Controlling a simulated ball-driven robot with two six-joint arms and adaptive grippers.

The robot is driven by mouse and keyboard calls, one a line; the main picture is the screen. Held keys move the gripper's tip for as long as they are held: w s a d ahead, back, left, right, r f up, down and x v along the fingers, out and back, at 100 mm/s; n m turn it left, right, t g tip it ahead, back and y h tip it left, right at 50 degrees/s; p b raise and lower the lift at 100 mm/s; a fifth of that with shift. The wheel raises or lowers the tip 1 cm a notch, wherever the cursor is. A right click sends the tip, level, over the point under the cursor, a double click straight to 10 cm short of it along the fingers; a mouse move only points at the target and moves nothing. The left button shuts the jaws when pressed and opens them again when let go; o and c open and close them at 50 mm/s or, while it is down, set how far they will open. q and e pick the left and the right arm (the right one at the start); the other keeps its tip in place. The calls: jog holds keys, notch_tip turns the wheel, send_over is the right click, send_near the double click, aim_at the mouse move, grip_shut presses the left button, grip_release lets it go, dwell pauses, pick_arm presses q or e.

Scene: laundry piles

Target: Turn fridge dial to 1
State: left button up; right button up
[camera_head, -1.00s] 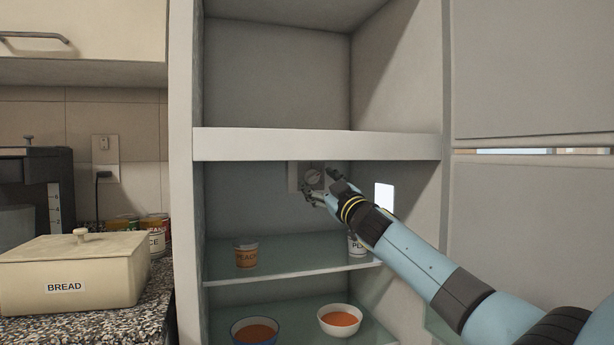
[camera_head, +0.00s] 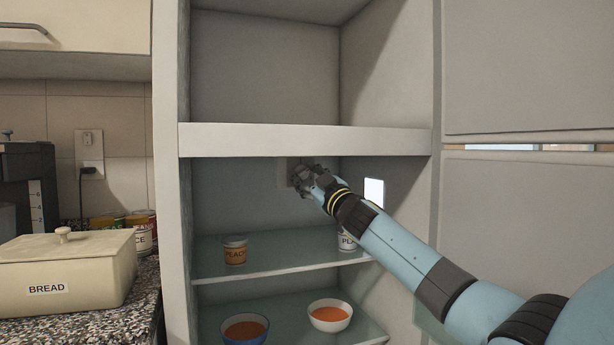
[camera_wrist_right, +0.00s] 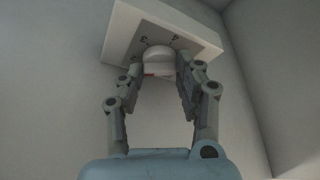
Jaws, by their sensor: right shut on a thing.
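The fridge dial (camera_wrist_right: 158,62) is a pale round knob on a white box with dark marks around it, in the right wrist view. The box (camera_wrist_right: 122,30) is fixed to the fridge's back wall. My right gripper (camera_wrist_right: 160,80) is shut on the dial, with one finger at each side of it. In the head view the right gripper (camera_head: 303,176) reaches into the fridge and covers the dial; a strip of the box (camera_head: 282,172) shows at its left. The number the dial is set to cannot be read. My left gripper is not in view.
A glass shelf (camera_head: 270,267) below holds a peach can (camera_head: 235,252) and a white can (camera_head: 347,241), partly behind my arm. Two bowls, one blue-rimmed (camera_head: 245,330) and one white (camera_head: 330,316), stand lower. A bread box (camera_head: 70,270) sits on the counter at left.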

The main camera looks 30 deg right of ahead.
jog(key=n+y+p, duration=0.1)
jog(key=n+p, duration=0.1)
jog(key=p, duration=0.1)
jog(key=n+g+y+p, duration=0.1)
jog(key=n+p, duration=0.1)
jog(key=p, duration=0.1)
jog(key=n+y+p, duration=0.1)
jog(key=n+p, duration=0.1)
jog(key=p, duration=0.1)
jog(key=shift+d+r+n+g+p, duration=0.1)
jog(key=shift+r+n+g+p, duration=0.2)
jog(key=shift+n, duration=0.1)
jog(key=shift+f+n+g+p, duration=0.25)
jog(key=shift+n+g+p, duration=0.05)
jog(key=shift+n+p, duration=0.6)
jog(key=o, duration=1.1)
jog(key=shift+o, duration=0.2)
